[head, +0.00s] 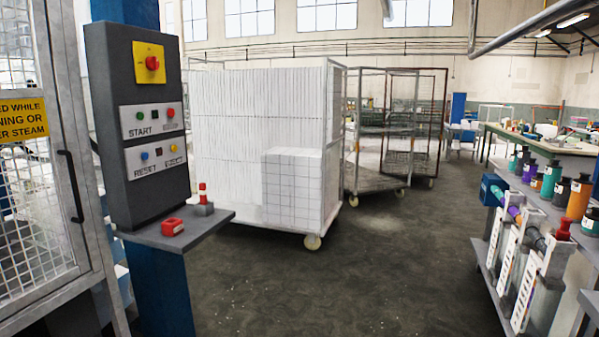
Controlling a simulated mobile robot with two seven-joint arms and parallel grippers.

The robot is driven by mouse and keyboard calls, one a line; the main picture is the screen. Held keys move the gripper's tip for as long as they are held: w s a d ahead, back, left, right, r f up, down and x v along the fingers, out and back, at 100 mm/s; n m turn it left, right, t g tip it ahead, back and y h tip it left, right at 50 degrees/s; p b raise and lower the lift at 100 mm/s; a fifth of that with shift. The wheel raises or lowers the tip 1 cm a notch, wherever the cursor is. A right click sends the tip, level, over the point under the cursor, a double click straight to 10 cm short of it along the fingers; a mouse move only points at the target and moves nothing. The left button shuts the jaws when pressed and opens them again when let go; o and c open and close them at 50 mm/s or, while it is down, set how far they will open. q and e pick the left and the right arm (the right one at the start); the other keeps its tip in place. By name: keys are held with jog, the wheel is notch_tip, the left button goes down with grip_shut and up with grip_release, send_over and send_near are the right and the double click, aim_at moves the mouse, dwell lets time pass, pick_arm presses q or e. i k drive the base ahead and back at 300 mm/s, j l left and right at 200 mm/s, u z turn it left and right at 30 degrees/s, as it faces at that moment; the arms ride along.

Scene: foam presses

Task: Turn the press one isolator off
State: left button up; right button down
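The isolator is a red rotary knob (152,63) on a yellow square plate (148,75). It sits at the top of a dark grey control panel (122,75) on a blue post (163,290), at the left in the head view. The knob's exact angle is too small to tell. Below it are a plate marked START (153,120) and a plate marked RESET (155,154), each with coloured buttons. Neither of my grippers shows in the head view.
A grey shelf (190,228) juts out below the panel, bearing a red padlock-like block (172,227) and a small red-topped item (203,198). A mesh gate (40,230) stands left. A cart of white foam blocks (258,130) stands behind. Open floor (350,270) lies centre; a bottle rack (520,270) stands right.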

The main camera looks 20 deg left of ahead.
aim_at(152, 64)
jog(key=i+u, duration=0.1)
jog(key=i, duration=0.75)
jog(key=i+l+u, duration=0.15)
jog(key=i, duration=0.65)
